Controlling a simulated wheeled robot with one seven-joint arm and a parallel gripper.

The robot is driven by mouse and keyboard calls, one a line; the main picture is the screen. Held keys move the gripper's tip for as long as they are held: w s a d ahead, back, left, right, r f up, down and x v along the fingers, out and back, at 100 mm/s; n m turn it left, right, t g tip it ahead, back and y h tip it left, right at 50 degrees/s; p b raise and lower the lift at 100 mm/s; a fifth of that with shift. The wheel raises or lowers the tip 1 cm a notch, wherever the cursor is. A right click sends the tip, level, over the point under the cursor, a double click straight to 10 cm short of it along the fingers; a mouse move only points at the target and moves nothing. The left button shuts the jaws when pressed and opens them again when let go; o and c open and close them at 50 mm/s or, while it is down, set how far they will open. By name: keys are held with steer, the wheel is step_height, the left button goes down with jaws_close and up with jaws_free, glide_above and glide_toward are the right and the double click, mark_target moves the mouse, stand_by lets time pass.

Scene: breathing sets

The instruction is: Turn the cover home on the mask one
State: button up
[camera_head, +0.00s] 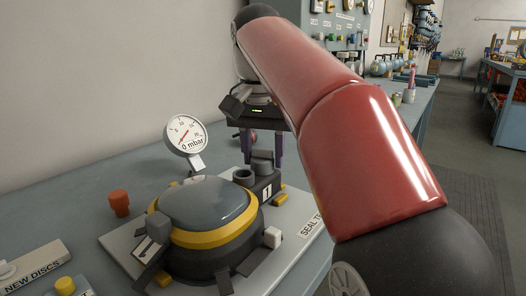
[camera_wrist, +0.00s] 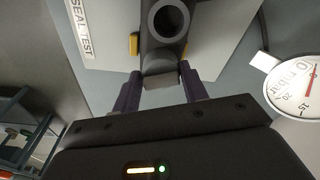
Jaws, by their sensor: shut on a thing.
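The mask unit is a dark round body with a yellow ring (camera_head: 215,236) and a grey glossy dome (camera_head: 205,203), on a pale plate in the head view. Beside it stands a dark block marked 1 (camera_head: 267,191) with grey round ports on top. My gripper (camera_head: 263,155) is above that block, its purple fingers pointing down. In the wrist view my gripper (camera_wrist: 160,78) is shut on a grey block-shaped piece (camera_wrist: 160,71), which looks like the cover's grip. A dark round port (camera_wrist: 170,20) lies just beyond it. I cannot tell how far the cover is turned.
A gauge (camera_head: 187,134) reading near 0 mbar stands behind the mask; it also shows in the wrist view (camera_wrist: 296,84). An orange knob (camera_head: 119,203) is at left. The plate (camera_head: 308,208) is lettered SEAL TEST. A NEW DISCS tray (camera_head: 34,268) sits front left. My red arm hides the right.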

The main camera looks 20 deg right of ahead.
steer(key=m, duration=0.3)
steer(key=shift+m, duration=0.4)
steer(key=o, duration=0.8)
steer(key=shift+o, duration=0.2)
